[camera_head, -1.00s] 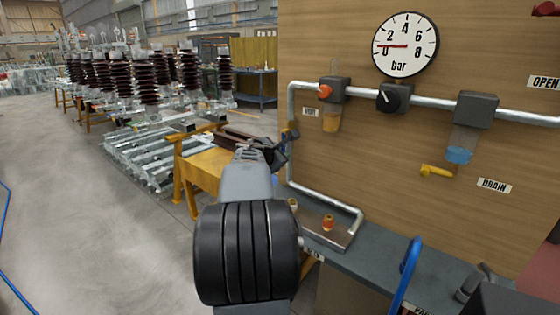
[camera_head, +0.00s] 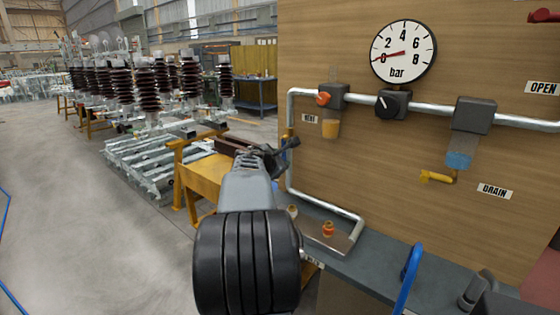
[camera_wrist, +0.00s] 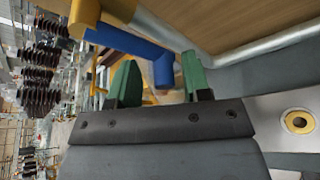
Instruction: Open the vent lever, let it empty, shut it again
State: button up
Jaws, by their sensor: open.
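The blue vent lever (camera_wrist: 140,48) sits on a yellow pipe fitting (camera_wrist: 85,12) at the top of the wrist view. Its bent blue end hangs between my green fingertips, with gaps on both sides. My gripper (camera_wrist: 160,82) is open. In the head view my gripper (camera_head: 284,151) is at the left edge of the wooden panel, beside the yellow section of the pipe (camera_head: 289,145); there it mostly hides the lever. The pressure gauge (camera_head: 404,52) has its red needle pointing at about 0.
On the panel are an orange knob (camera_head: 323,98), a black regulator knob (camera_head: 388,104), a bowl with blue liquid (camera_head: 459,160) and a yellow drain lever (camera_head: 436,177). A blue curved handle (camera_head: 408,275) stands on the bench. Open floor lies to the left.

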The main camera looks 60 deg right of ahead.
jog(key=w+v, duration=0.1)
jog(key=v, duration=1.2)
jog(key=shift+s+a+r+p, duration=0.2)
jog(key=shift+s+a+p, duration=0.1)
jog(key=shift+s+p, duration=0.15)
jog(key=shift+c, duration=0.2)
